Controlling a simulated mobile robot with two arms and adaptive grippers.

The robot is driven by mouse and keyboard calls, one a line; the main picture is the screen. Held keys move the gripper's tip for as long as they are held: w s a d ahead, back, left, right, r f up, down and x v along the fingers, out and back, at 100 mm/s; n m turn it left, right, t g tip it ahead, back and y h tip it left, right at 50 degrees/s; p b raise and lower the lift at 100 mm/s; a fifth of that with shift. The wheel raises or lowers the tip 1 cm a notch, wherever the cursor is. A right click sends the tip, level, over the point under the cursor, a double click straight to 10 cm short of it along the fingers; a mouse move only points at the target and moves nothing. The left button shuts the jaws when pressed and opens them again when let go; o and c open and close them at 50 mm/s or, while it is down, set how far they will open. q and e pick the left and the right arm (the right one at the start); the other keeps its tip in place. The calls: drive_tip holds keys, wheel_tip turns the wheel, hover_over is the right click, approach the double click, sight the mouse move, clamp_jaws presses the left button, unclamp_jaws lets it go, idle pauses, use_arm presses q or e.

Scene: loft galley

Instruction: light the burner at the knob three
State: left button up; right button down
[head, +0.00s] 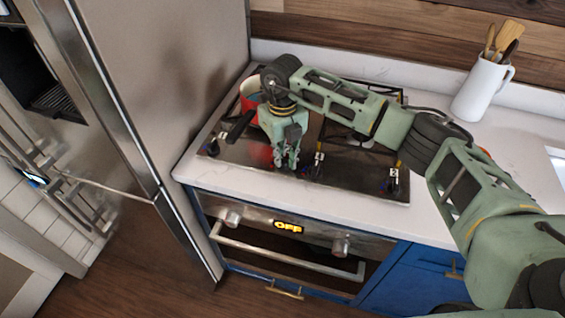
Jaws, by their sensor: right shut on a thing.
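The black cooktop (345,178) is set in the white counter, with a row of knobs along its front edge. One knob (213,147) is at the left end, one (317,165) stands just right of my right gripper, and one (392,182) is at the right end. My right gripper (285,165) points down at the front edge, shut on what looks like a knob, which its fingers mostly hide. I cannot read any knob's number. No flame shows; my arm covers part of the burners. My left gripper is not in view.
A red pot (251,95) stands at the back left of the cooktop, close behind my gripper. A white utensil jug (481,88) stands at the back right. The oven (290,243) below shows OFF. A steel fridge (165,80) stands close on the left.

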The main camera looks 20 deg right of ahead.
sight(283, 158)
drive_tip(key=n+b, duration=0.5)
drive_tip(key=n, duration=0.1)
drive_tip(key=shift+w+f+n+b, duration=0.1)
drive_tip(key=shift+f+n+b, duration=0.05)
drive_tip(key=shift+n+b, duration=0.2)
drive_tip(key=n+b, duration=0.2)
drive_tip(key=n, duration=0.1)
drive_tip(key=shift+r+n+b, duration=0.25)
drive_tip(key=shift+n+b, duration=0.45)
drive_tip(key=shift+n, duration=0.45)
drive_tip(key=c, duration=1.8)
unclamp_jaws()
drive_tip(key=shift+o, duration=0.2)
wheel_tip(283, 158, up, 12)
